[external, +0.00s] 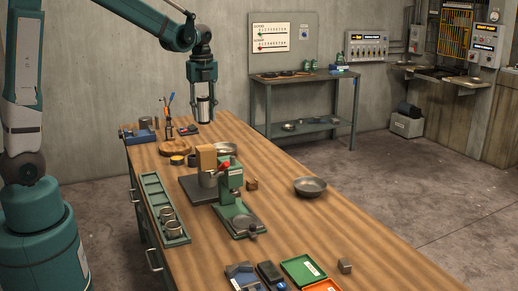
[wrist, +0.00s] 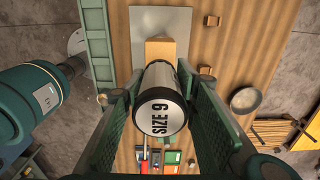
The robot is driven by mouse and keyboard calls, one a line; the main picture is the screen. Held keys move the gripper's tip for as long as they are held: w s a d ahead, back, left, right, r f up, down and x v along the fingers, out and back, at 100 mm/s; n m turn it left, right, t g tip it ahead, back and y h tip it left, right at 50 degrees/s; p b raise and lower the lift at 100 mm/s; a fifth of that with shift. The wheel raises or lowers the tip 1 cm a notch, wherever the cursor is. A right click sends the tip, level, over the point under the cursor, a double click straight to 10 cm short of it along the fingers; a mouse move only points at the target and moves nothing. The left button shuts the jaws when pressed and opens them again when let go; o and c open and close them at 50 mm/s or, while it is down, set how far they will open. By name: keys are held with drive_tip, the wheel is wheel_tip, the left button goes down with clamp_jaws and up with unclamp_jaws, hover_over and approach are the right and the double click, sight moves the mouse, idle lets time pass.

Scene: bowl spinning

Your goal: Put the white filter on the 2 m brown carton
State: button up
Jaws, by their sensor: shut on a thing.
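The white filter (external: 203,109) is a small cylinder with a white label and black end bands. A plain brown carton (external: 206,158) stands on a dark plate behind the green press, lower than the filter. In the wrist view the carton (wrist: 160,47) is partly hidden behind the filter. No "2 m" marking is readable on it.
The green press (external: 234,195) stands in front of the carton. A round wooden board (external: 175,147) and tools lie beyond. The bench's right side is mostly clear.

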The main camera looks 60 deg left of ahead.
drive_tip(key=shift+f, duration=0.1)
hover_over(206, 148)
drive_tip(key=shift+a+f, duration=0.15)
drive_tip(key=shift+f, duration=2.7)
drive_tip(key=shift+f, duration=2.1)
drive_tip(key=shift+f, duration=0.15)
drive_tip(key=o, duration=0.9)
drive_tip(key=shift+r, duration=6.2)
